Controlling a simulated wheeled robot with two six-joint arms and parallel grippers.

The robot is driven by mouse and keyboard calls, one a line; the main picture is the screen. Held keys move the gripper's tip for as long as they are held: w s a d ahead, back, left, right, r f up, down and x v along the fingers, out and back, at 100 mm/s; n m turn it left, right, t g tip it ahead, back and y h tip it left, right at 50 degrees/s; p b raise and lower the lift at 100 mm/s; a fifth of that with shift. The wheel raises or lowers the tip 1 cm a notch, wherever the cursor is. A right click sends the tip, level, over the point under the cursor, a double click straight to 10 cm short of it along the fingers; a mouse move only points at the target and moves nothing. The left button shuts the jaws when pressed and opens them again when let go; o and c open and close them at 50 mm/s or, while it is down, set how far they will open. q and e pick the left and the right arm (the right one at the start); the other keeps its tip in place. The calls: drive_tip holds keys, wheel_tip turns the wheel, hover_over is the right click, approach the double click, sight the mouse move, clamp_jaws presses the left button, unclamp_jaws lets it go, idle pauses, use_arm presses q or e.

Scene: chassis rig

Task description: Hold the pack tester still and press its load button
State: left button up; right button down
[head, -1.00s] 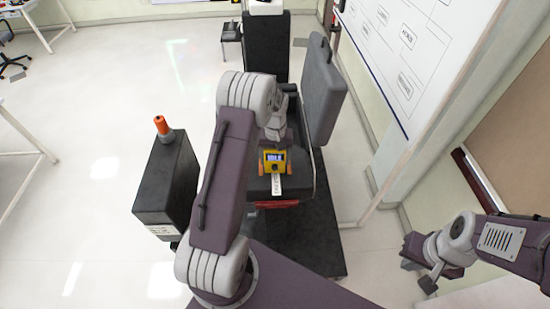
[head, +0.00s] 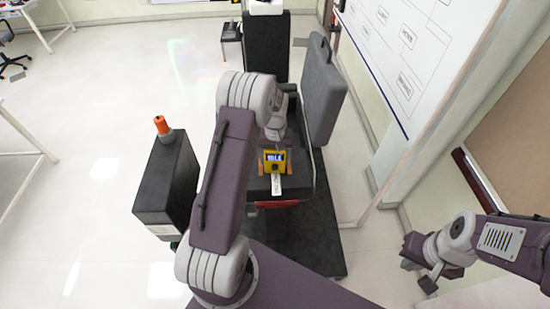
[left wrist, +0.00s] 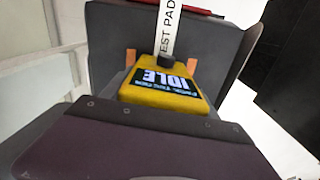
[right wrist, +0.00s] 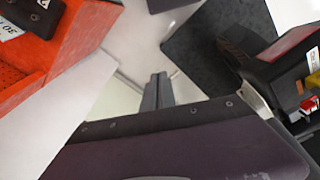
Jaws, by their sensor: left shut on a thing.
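The yellow pack tester (head: 274,167) sits on a dark surface in the middle of the head view, its screen lit. In the left wrist view the tester (left wrist: 150,93) reads "IDLE", upside down, with a dark round button (left wrist: 166,65) beyond the screen. A white strip marked "TEST PAD" (left wrist: 167,28) lies beyond the button. My right gripper (head: 428,284) is far off at the lower right, away from the tester. Its fingers (right wrist: 157,92) look shut and empty.
A grey upright case lid (head: 322,90) stands right of the tester. A black box with an orange-topped part (head: 162,126) stands at the left. A whiteboard (head: 420,45) lines the right wall. The right wrist view shows an orange bin (right wrist: 75,40) and open floor.

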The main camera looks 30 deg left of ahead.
sight(275, 167)
drive_tip(key=w+a+f+t+y, duration=0.1)
drive_tip(key=w+a, duration=0.2)
drive_tip(key=a, duration=0.5)
drive_tip(key=w+a+f+m+t+y, duration=0.15)
drive_tip(key=w+a, duration=0.25)
drive_tip(key=a, duration=0.4)
drive_tip(key=w+a+f+n+t+y, duration=0.1)
drive_tip(key=w+a, duration=0.2)
drive_tip(key=a, duration=0.5)
drive_tip(key=s+a+f+m+t, duration=0.1)
drive_tip(key=s+a+f, duration=0.1)
drive_tip(key=a, duration=0.5)
drive_tip(key=s+a+f+m+t, duration=0.1)
drive_tip(key=s+a+f+t, duration=0.1)
drive_tip(key=s+a, duration=0.3)
drive_tip(key=a+f, duration=0.1)
drive_tip(key=a, duration=0.2)
drive_tip(key=shift+t+h, duration=0.25)
drive_tip(key=shift+w+a, duration=0.65)
drive_tip(key=shift+w, duration=0.7)
drive_tip(key=shift+w+a, duration=0.7)
drive_tip(key=shift+w, duration=0.7)
drive_tip(key=shift+w+a, duration=0.65)
drive_tip(key=shift+w, duration=0.7)
drive_tip(key=shift+w+a, duration=0.1)
drive_tip(key=shift+w, duration=0.05)
